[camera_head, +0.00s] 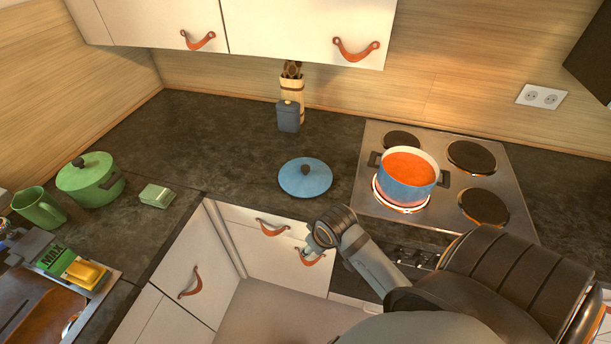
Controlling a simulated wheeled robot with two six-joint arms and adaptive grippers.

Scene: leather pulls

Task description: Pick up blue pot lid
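The blue pot lid (305,178) lies flat on the dark counter, left of the stove, with its dark knob up. A blue pot (408,181) with orange-red contents stands uncovered on the front left burner. My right arm comes in from the lower right. Its end, with the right gripper (319,238), is in front of the counter edge, below and slightly right of the lid in the picture, and apart from it. Its fingers are not clear enough to tell open from shut. My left gripper is not in view.
A dark blue container (288,117) and a utensil holder (294,93) stand behind the lid. The counter around the lid is clear. Cabinets hang above the back.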

